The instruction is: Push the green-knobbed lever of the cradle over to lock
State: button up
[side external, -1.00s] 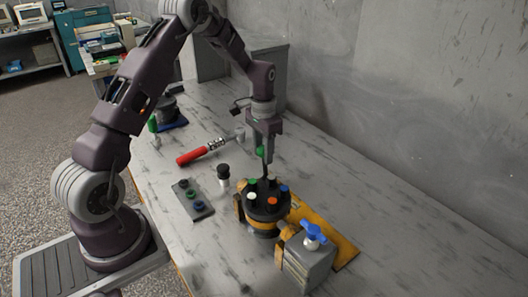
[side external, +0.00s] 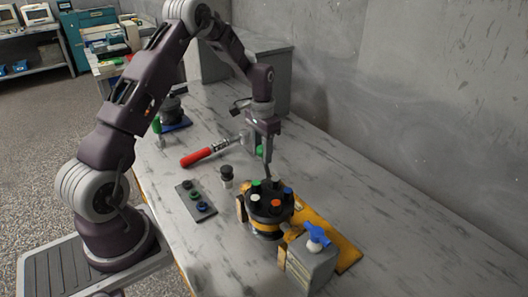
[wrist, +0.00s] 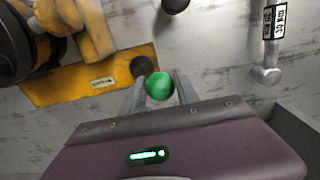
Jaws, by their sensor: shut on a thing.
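The lever's green knob (side external: 260,151) stands above the back of the yellow cradle (side external: 328,234). Its dark rod runs down toward the round motor (side external: 266,222) with coloured caps. My gripper (side external: 262,154) points down and is shut on the green knob. In the wrist view, the green knob (wrist: 159,86) sits between the two fingers of my gripper (wrist: 160,88). The yellow cradle (wrist: 82,88) lies beyond it, with a dark round part close by the knob. The lever's lower end is hard to make out.
A grey block with a blue handle (side external: 317,234) stands at the cradle's near right. A red-handled wrench (side external: 197,158) lies to the left. Bare table lies at the right.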

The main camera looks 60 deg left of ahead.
jog(key=shift+o, duration=0.3)
jog(key=shift+a+f, duration=0.1)
jog(key=shift+a, duration=0.15)
jog(key=shift+a+f, duration=0.1)
jog(key=shift+o, duration=0.4)
jog(key=shift+s+a+f, duration=0.1)
jog(key=shift+a+f, duration=0.25)
jog(key=shift+a, duration=0.3)
jog(key=shift+o, duration=0.4)
jog(key=shift+a, duration=0.1)
jog(key=o, duration=0.6)
jog(key=shift+o, duration=0.2)
jog(key=shift+d+r, duration=0.1)
jog(key=shift+d, duration=0.1)
jog(key=shift+r, duration=3)
